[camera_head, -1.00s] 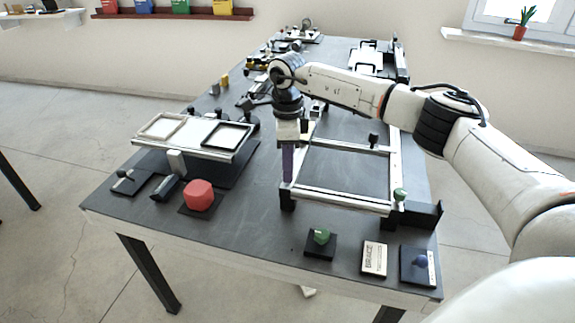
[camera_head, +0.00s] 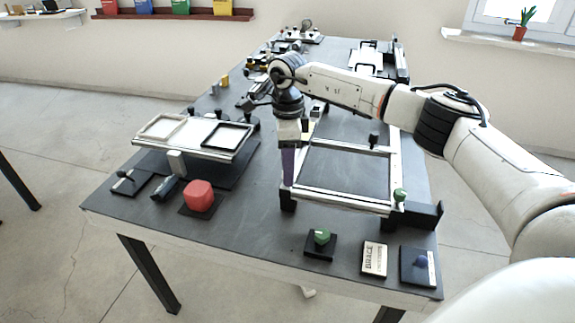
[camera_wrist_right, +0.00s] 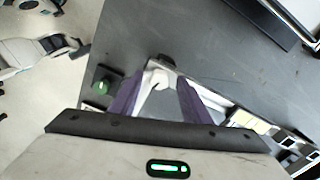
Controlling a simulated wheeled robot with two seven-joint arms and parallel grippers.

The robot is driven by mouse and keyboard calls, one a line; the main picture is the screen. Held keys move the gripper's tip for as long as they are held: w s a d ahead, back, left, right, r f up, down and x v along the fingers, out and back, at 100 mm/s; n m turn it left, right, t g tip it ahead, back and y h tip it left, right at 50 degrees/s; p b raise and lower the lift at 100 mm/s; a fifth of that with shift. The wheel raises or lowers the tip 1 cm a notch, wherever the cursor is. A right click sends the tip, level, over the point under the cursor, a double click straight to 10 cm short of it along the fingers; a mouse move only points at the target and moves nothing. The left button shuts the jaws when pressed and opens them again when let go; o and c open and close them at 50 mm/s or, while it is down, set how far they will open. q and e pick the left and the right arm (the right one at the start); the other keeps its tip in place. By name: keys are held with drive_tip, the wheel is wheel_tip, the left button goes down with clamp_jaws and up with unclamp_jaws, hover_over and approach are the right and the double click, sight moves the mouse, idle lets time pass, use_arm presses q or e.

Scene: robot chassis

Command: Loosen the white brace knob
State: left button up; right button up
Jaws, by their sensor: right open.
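My right gripper (camera_head: 288,182) points down at the near left corner of the silver frame (camera_head: 340,202). In the right wrist view its two purple fingers (camera_wrist_right: 158,92) stand apart, one on each side of a white knob-like piece (camera_wrist_right: 157,78). I cannot tell whether either finger touches it. In the head view the gripper hides this white piece. A card marked BRACE (camera_head: 374,259) lies near the table's front edge. My left gripper does not show.
A green knob on a dark pad (camera_head: 320,240) and a blue knob on a pad (camera_head: 418,264) are near the front edge. A red block (camera_head: 199,196) and a raised tray rack (camera_head: 190,142) stand to the left.

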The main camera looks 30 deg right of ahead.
wheel_tip(320, 180, up, 10)
drive_tip(key=b, duration=0.1)
drive_tip(key=shift+r, duration=0.15)
idle(0.6)
